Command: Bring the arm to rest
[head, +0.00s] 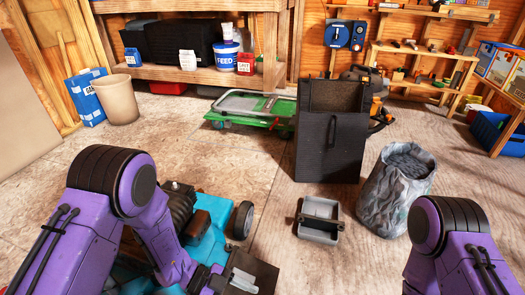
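My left arm (110,190) comes in from the left, purple with dark joints, and bends down in front of a teal mower (213,238). My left gripper (243,277) is low at the bottom edge, beside the mower; its fingers cannot be made out, so I cannot tell whether it is open or shut. My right arm (450,235) shows at the lower right as a purple link with a dark joint. My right gripper is out of the picture. The mower has a dark engine and a black wheel (240,220); my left arm hides part of it.
A small grey bin (320,220) and a crumpled grey sack (398,190) stand on the floor between my arms. A tall black box (332,135) stands behind them. A green wheeled creeper (255,108) and a beige bin (117,99) are farther back. Floor at centre left is clear.

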